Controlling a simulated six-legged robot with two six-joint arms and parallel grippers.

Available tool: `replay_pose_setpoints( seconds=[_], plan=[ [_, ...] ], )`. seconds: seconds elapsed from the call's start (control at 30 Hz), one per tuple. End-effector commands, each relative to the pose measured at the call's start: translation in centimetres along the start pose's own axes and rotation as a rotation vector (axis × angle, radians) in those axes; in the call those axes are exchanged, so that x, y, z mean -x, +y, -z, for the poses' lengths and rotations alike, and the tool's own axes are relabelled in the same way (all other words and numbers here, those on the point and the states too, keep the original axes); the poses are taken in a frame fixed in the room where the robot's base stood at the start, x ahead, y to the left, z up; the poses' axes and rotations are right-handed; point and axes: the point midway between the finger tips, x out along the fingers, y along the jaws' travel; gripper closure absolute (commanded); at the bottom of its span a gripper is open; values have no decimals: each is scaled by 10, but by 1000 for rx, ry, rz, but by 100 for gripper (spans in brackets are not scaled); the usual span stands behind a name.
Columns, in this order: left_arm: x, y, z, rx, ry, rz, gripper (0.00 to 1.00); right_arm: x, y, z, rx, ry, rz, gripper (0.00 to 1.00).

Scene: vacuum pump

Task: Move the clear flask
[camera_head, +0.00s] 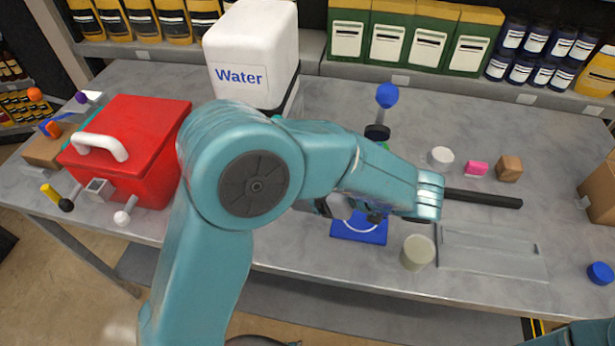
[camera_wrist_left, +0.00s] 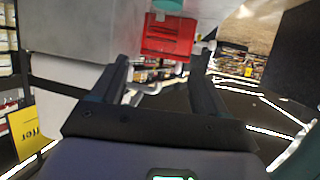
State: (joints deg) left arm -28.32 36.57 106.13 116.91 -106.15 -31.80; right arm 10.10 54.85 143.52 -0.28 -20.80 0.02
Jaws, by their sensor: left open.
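I cannot make out a clear flask for certain in either view; my left arm covers part of the bench. A blue stand base (camera_head: 358,229) with a pale curved line on it shows below that arm. A pale grey-green cup (camera_head: 417,252) stands to its right near the front edge. My left gripper (camera_wrist_left: 161,72) is open in the left wrist view, with nothing clearly between its two dark fingers. In the head view it is mostly hidden by my arm. My right gripper is not in view.
A red box (camera_head: 135,140) with a white handle stands on the left, also in the wrist view (camera_wrist_left: 168,36). A white water container (camera_head: 252,60) stands behind my arm.

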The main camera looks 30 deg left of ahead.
Motion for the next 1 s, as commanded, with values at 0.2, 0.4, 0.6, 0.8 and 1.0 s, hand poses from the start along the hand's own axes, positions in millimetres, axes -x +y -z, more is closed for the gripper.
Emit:
replay_pose_setpoints(
  seconds=[0.2, 0.4, 0.6, 0.8, 1.0],
  plan=[
    [0, -3, 0, 0, -1, -1, 26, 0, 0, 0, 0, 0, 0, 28],
    [-17, -3, 0, 0, 0, 2, 26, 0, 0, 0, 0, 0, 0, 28],
    [-56, -2, 0, -1, 0, 3, 26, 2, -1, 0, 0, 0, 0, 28],
    [-96, -1, 0, 0, 0, 4, 26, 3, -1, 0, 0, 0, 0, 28],
    [-133, 0, 0, -1, -1, 3, 26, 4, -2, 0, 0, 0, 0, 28]
  ],
)
